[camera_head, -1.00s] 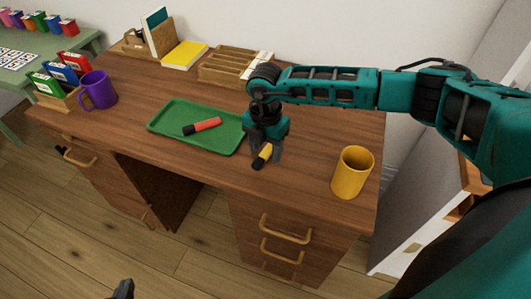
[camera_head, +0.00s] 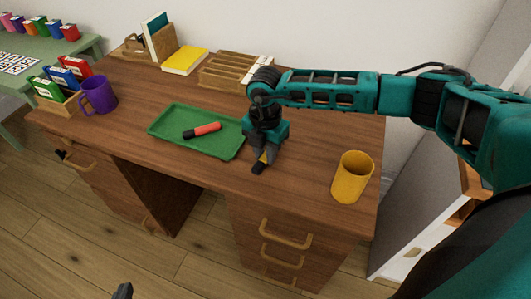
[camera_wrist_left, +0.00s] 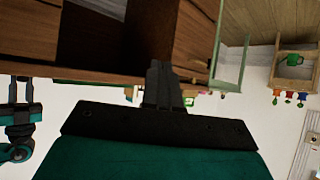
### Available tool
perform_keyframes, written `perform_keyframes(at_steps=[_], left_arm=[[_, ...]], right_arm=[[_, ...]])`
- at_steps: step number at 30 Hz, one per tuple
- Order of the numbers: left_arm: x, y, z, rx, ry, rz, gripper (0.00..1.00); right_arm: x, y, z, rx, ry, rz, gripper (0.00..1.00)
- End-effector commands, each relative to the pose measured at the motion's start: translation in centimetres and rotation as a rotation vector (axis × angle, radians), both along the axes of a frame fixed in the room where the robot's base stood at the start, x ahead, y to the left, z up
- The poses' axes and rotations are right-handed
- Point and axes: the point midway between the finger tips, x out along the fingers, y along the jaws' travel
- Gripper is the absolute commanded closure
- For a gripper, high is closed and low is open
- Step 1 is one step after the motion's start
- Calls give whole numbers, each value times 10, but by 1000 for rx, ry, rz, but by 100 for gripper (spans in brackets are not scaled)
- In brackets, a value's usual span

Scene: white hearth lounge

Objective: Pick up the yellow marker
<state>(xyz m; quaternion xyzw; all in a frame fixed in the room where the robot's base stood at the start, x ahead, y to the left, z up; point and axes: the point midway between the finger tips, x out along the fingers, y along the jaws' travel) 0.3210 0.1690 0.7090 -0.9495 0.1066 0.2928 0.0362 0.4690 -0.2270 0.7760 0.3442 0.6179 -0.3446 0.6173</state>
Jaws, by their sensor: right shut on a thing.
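The yellow marker (camera_head: 263,157) is between the fingers of my right gripper (camera_head: 262,160), at the desk's front part just right of the green tray. Its black end shows below the fingers; most of its yellow body is hidden by them. My right gripper is shut on it. I cannot tell whether the marker still touches the desk. My left gripper (camera_head: 123,291) shows only as a dark tip at the bottom edge, below and in front of the desk. In the left wrist view its fingers (camera_wrist_left: 165,85) are together, with nothing seen between them.
A green tray (camera_head: 165,137) holds a red marker (camera_head: 206,129) with a black end. A yellow cup (camera_head: 351,178) stands at the desk's right front. A purple mug (camera_head: 98,95), a yellow book (camera_head: 185,59) and a wooden slotted holder (camera_head: 228,70) stand farther back. Bare desk lies around the tray.

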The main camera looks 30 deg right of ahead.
Motion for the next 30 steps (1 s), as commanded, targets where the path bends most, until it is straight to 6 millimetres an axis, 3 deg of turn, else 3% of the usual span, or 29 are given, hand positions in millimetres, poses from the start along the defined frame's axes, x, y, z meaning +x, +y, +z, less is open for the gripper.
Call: perform_keyframes(at_steps=[8,21,30], left_arm=[[0,1,5,2,-6,1,100],[-4,8,4,16,6,10,100],[-5,9,6,16,2,12,100]], right_arm=[[1,0,40,2,-5,-1,100],[1,0,154,0,-4,1,100],[1,0,193,1,-2,0,100]])
